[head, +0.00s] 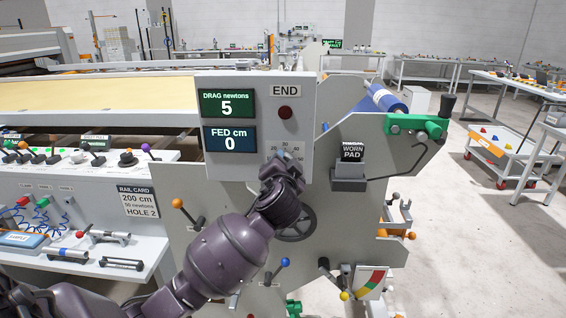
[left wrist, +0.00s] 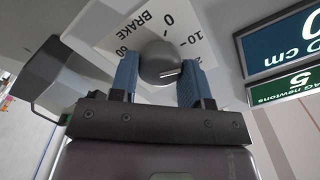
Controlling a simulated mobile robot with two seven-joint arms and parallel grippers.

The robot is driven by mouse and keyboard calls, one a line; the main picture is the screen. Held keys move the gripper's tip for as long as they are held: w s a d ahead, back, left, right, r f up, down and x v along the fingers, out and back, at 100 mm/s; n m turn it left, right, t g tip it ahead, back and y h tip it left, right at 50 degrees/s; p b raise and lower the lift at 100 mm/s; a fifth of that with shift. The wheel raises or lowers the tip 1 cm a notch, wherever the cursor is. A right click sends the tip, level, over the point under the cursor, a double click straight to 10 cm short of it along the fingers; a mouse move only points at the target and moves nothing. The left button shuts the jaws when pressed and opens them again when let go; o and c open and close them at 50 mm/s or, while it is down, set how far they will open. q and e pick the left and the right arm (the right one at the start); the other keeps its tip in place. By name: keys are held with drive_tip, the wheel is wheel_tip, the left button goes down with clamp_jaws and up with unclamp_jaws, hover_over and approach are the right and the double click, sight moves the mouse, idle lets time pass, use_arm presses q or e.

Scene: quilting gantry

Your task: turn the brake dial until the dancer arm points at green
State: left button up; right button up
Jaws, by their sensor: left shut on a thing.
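The brake dial is a grey round knob (left wrist: 160,62) on a white scale plate marked BRAKE (left wrist: 115,28) in the left wrist view. A pale line shows on its face; I cannot tell exactly which number it marks. My left gripper (left wrist: 160,84) has its blue fingers on both sides of the knob, shut on it. In the head view my left gripper (head: 284,160) covers most of the dial. The dancer arm's yellow ball tip (head: 344,296) is at the lower left of a red, yellow and green card (head: 371,281). My right gripper is out of view.
The grey panel (head: 255,85) reads DRAG 5 newtons and FED 0 cm. A dark red END lamp (head: 285,112) sits above the dial. A black handwheel (head: 297,224) and an orange-knobbed lever (head: 185,208) are below. A worn pad box (head: 350,172) is to the right.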

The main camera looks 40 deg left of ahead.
use_arm(q)
drive_tip(key=m+p, duration=0.6)
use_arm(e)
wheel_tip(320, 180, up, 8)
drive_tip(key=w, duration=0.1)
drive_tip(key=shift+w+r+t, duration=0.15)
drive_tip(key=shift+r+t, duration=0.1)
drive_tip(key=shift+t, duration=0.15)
use_arm(q)
drive_tip(key=o, duration=0.9)
drive_tip(key=shift+o, duration=0.2)
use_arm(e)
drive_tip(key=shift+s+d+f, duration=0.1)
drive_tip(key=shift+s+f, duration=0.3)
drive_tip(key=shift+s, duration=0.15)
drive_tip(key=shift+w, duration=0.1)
